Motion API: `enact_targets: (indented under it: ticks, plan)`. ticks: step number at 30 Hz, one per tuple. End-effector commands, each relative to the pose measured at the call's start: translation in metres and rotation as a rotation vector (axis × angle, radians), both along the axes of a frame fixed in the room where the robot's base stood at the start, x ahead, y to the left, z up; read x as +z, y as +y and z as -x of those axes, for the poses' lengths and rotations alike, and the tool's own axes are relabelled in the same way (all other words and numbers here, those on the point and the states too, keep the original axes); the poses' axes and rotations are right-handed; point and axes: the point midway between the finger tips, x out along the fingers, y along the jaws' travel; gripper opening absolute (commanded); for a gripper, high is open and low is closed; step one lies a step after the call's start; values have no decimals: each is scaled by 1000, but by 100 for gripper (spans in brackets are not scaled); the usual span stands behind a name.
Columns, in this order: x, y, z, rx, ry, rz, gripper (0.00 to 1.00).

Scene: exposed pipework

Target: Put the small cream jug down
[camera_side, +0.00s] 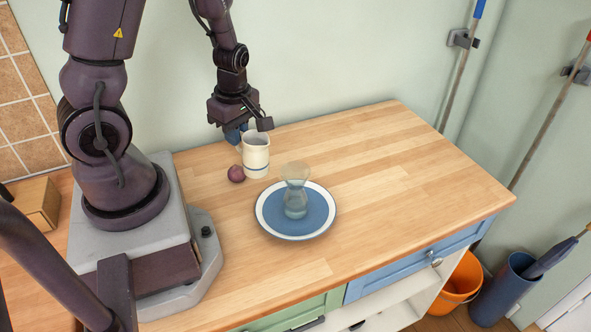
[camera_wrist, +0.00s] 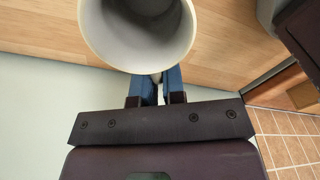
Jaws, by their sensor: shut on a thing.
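The handle is mostly hidden. I cannot tell whether the jug's base touches the counter.
A dark red onion-like ball (camera_side: 236,174) lies just left of the jug. A blue plate with a white rim (camera_side: 263,216) bears a clear glass vessel (camera_side: 296,190) in front of the jug. The counter's right side (camera_side: 400,160) is clear. The wall is close behind.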

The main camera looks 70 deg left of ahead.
Motion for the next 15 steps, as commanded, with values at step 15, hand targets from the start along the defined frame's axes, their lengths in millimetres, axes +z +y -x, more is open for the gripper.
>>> enact_targets:
  ticks: [15]
  plan:
    - [-7,6,3,0,-38,69,0]
